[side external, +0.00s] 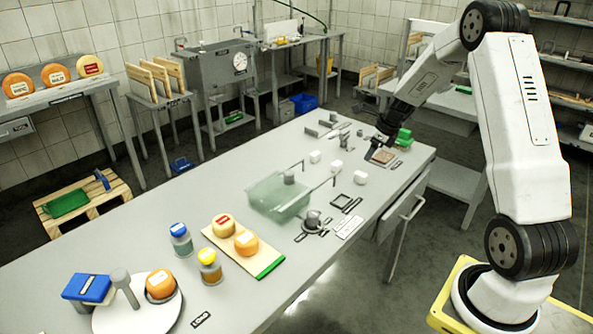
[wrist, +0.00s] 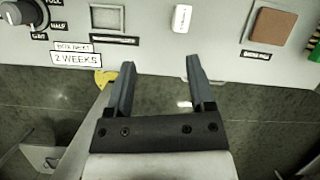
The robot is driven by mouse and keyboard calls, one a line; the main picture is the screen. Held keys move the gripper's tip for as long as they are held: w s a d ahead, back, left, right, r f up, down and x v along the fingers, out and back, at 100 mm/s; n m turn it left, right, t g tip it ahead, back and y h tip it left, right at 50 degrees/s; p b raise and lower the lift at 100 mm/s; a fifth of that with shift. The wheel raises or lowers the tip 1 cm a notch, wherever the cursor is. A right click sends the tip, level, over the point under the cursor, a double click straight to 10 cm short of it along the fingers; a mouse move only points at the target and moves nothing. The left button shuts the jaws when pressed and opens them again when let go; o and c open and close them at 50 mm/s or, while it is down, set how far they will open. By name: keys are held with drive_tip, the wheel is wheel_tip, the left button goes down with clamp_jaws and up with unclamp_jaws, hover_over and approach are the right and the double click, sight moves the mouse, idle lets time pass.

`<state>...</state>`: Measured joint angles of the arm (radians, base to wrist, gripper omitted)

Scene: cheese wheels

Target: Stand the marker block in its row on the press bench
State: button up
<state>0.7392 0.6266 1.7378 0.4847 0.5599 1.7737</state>
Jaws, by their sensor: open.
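A small white block (side external: 360,177) lies on the press bench (side external: 130,240) near its right edge. In the wrist view this white block (wrist: 181,18) shows dark marks on its face, too small to read. Two similar white blocks (side external: 337,166) (side external: 315,156) stand farther in, in a line with it. I cannot tell for certain which one is the marker block. My gripper (side external: 376,156) is above the bench's right edge, beside the brown pad. In the wrist view my gripper (wrist: 160,75) is open and empty, with the block beyond its fingertips, apart from them.
A brown square pad (wrist: 272,25) and a green block (side external: 403,137) are at the right end. A dark frame (wrist: 107,20), a "2 WEEKS" plate (wrist: 77,59) and a dial (wrist: 22,14) are on the other side. A translucent greenish tub (side external: 280,197) stands mid-bench.

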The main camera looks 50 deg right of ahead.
drive_tip(key=s+a+r+n+g, duration=0.1)
drive_tip(key=a+n, duration=0.7)
drive_tip(key=a, duration=0.2)
drive_tip(key=s+a+r+n, duration=0.1)
drive_tip(key=s+a+n, duration=0.1)
drive_tip(key=a+n, duration=0.7)
drive_tip(key=s+a+n, duration=1)
drive_tip(key=a+n, duration=0.2)
drive_tip(key=n, duration=0.4)
drive_tip(key=shift+a+r+g, duration=0.15)
drive_tip(key=shift+a+g, duration=0.1)
drive_tip(key=shift+g, duration=0.05)
